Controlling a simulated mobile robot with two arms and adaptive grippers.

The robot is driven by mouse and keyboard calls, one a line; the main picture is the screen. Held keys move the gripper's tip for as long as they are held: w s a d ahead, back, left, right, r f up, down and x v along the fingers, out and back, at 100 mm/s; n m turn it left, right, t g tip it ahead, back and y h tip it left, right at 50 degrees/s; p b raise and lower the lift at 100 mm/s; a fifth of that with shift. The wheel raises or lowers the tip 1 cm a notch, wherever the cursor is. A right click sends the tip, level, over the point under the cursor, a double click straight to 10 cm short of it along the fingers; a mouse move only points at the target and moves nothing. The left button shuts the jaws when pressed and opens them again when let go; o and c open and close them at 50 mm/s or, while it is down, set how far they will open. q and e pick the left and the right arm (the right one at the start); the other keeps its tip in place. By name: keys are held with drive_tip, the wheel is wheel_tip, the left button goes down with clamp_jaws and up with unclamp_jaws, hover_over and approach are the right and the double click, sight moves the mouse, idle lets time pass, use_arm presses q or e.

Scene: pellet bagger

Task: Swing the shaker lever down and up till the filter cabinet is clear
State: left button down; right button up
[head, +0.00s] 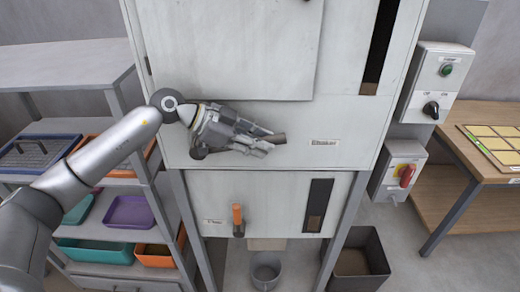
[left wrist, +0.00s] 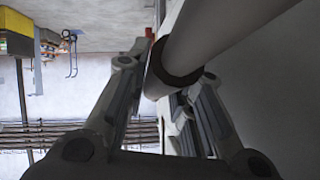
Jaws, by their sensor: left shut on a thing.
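The shaker lever (head: 279,137) is a grey bar on the front of the pale filter cabinet (head: 345,110), left of a "Shaker" label. My left gripper (head: 258,142) is shut on it, and the lever's end sticks out to the right of the fingers. The gripper hides most of the lever. In the left wrist view the lever (left wrist: 205,40) is a thick pale bar with a dark end, running between the two fingers (left wrist: 172,78). A tall dark slot (head: 380,45) on the cabinet shows brown at its bottom. My right gripper is out of view.
An orange-handled lever (head: 237,220) and a second dark slot (head: 318,205) are on the lower panel. A grey bucket (head: 266,273) and dark bin (head: 362,262) stand below. Switch boxes (head: 434,85) are at right. A tray shelf (head: 90,75) flanks the left.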

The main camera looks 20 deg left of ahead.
use_arm(q)
drive_tip(key=shift+a+r, duration=0.1)
drive_tip(key=shift+r, duration=0.25)
drive_tip(key=c, duration=1.5)
unclamp_jaws()
drive_tip(key=v, duration=1.2)
drive_tip(key=shift+a+f, duration=0.15)
drive_tip(key=shift+f, duration=0.1)
drive_tip(key=shift+s+f, duration=0.1)
drive_tip(key=shift+s, duration=0.05)
